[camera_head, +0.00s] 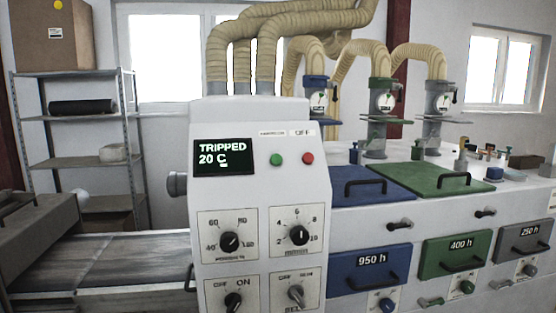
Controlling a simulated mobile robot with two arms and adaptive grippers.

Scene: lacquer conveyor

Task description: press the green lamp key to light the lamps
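A green round key (276,159) sits on the sloped front of the white control cabinet (260,183). A red round key (308,158) is just to its right. A dark display (224,157) left of the keys reads "TRIPPED 20 C" in pale green letters. A small label above the green key is too small to read; a label (302,132) above the red key seems to read "OFF". No lit lamp can be made out. Neither of my grippers shows in the head view, and nothing covers the keys.
Below the keys are several dials, including an upper left dial (229,241) and an upper right dial (299,235). The belt (110,262) runs left. Blue (366,184) and green (432,178) lids with handles lie right. A shelf (75,162) stands behind left.

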